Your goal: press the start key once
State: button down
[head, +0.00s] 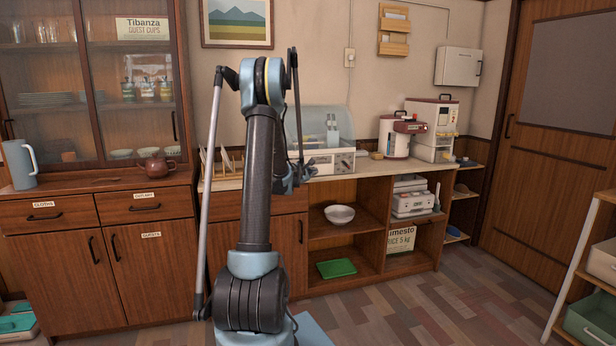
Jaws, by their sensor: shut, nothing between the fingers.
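The dish dryer (361,154) stands on the counter against the back wall, with a clear domed lid and a pale base. Its front control panel (333,165) has dark round and square parts, too small here to tell which is the start key. The panel's left end is hidden behind my arm. My gripper (303,173) shows small and dark beside my arm, in front of the left part of the panel. It looks shut and empty. I cannot tell whether it touches the panel.
A plate rack (226,165) stands on the counter left of the dryer. Right of it are a white and red machine (394,140) and a larger appliance (433,130). Open shelves below hold a white bowl (340,214) and green tray (336,268).

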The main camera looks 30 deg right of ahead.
jog(key=shift+w+d, duration=0.1)
jog(key=shift+w, duration=0.4)
dwell(0.6)
dwell(0.3)
jog(key=shift+s+a, duration=0.15)
jog(key=shift+s, duration=0.5)
jog(key=shift+s+a, duration=0.15)
jog(key=shift+s, duration=0.45)
jog(key=shift+s, duration=0.15)
jog(key=s, duration=0.2)
jog(key=s+a, duration=0.1)
jog(key=s, duration=0.1)
jog(key=shift+s+a, duration=0.1)
jog(key=shift+s, duration=0.15)
dwell(0.5)
